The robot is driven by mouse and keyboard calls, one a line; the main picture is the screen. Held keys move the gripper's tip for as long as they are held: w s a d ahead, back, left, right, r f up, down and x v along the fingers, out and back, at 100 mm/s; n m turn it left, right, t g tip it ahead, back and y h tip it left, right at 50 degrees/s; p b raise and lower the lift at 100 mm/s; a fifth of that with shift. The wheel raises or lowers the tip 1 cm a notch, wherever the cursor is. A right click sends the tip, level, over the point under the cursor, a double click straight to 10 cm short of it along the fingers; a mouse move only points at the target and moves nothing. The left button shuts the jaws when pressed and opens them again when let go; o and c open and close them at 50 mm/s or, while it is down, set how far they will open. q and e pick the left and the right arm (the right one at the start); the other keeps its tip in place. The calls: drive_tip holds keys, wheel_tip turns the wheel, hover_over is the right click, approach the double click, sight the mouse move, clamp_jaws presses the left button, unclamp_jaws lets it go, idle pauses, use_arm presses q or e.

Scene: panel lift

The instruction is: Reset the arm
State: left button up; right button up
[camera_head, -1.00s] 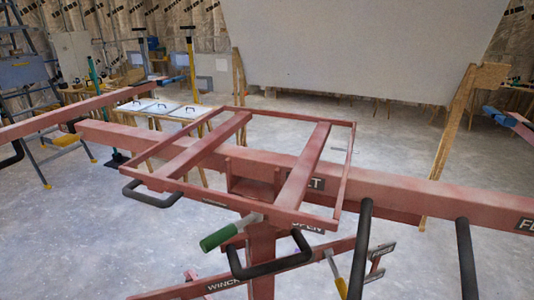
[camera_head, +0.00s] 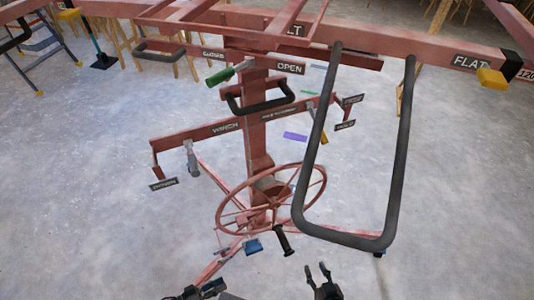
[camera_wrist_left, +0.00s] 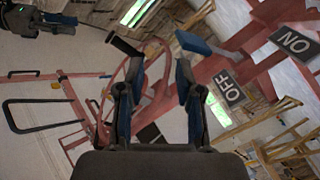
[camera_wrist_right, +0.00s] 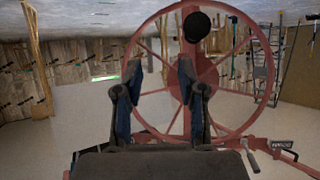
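My left gripper (camera_head: 203,290) is at the bottom edge of the head view, near the foot of the red panel lift. In the left wrist view its fingers (camera_wrist_left: 158,85) are apart with nothing between them. My right gripper (camera_head: 323,275) is at the bottom of the head view, below and right of the lift's red wheel (camera_head: 272,200). In the right wrist view its fingers (camera_wrist_right: 162,85) are apart and empty. The wheel (camera_wrist_right: 235,125) stands beyond them, with its black handle knob (camera_wrist_right: 197,27) near the right fingertip. My right gripper also shows in the left wrist view (camera_wrist_left: 40,20).
The red lift post (camera_head: 256,130) carries levers labelled OPEN, CLOSED, WINCH and BRAKE. A large black loop handle (camera_head: 398,150) hangs at right. A green-gripped lever (camera_head: 220,76) sits high on the post. Blue-tipped lift legs (camera_head: 253,246) spread over the floor.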

drive_tip(key=s+d+f+g+h+p, duration=0.1)
drive_tip(key=s+f+g+p, duration=0.2)
drive_tip(key=f, duration=0.4)
drive_tip(key=s+d+f+g+p, duration=0.1)
drive_tip(key=s+f+g+p, duration=0.2)
drive_tip(key=f, duration=0.4)
use_arm(q)
drive_tip(key=s+a+f+g+y+p, duration=0.1)
drive_tip(key=s+f+g+y+p, duration=0.1)
drive_tip(key=s+y, duration=0.5)
drive_tip(key=s+a+f+n+g+y+p, duration=0.1)
drive_tip(key=s+g+y, duration=0.4)
drive_tip(key=s, duration=0.6)
wheel_tip(320, 180, down, 3)
drive_tip(key=a+y+p, duration=0.1)
drive_tip(key=y+p, duration=0.1)
drive_tip(key=shift+s+r+y+p, duration=0.2)
drive_tip(key=shift+y+p, duration=0.1)
use_arm(e)
drive_tip(key=s+d+f+g, duration=0.2)
drive_tip(key=s+f, duration=0.3)
drive_tip(key=s, duration=0.1)
drive_tip(key=s+d+f+g+h, duration=0.1)
drive_tip(key=s+d+f+g, duration=0.1)
drive_tip(key=s+f, duration=0.2)
drive_tip(key=s, duration=0.3)
drive_tip(key=shift+f+g+h, duration=0.3)
drive_tip(key=shift+f, duration=0.1)
